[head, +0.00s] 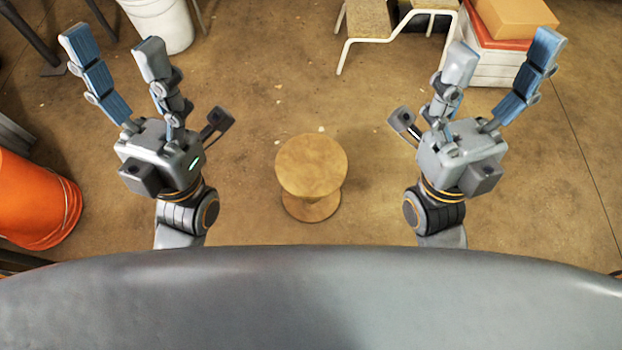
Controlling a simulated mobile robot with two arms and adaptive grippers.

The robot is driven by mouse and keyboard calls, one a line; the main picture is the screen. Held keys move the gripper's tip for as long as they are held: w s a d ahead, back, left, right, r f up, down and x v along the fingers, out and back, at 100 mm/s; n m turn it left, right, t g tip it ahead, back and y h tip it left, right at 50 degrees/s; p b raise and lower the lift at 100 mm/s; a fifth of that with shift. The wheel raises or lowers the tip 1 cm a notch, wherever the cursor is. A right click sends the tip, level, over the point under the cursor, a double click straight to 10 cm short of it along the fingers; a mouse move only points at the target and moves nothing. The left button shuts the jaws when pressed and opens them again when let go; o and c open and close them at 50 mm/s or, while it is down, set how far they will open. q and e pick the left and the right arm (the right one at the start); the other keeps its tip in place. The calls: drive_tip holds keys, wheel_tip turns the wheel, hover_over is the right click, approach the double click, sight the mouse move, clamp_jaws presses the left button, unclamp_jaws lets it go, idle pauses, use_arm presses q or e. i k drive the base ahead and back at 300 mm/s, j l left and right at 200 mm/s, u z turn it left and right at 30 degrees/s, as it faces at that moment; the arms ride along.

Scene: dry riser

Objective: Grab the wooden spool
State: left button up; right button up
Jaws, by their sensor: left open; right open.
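The wooden spool (311,166) stands upright on the brown floor in the middle of the head view, between my two grippers. Its round top and part of its lower flange show. My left gripper (112,50) is open and empty, to the left of the spool, with its fingers pointing away toward the top of the view. My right gripper (503,58) is open and empty, to the right of the spool, also pointing away. Neither gripper touches the spool.
An orange bucket (35,200) lies at the left edge. A white bucket (160,22) stands at the top left. A white-framed step seat (368,22) and stacked boxes (505,50) are at the top right. The floor around the spool is clear.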

sight(311, 168)
drive_tip(key=u, duration=1.6)
drive_tip(key=k+l+u, duration=0.2)
drive_tip(key=k, duration=0.25)
drive_tip(key=k+l+u, duration=0.45)
drive_tip(key=k, duration=0.45)
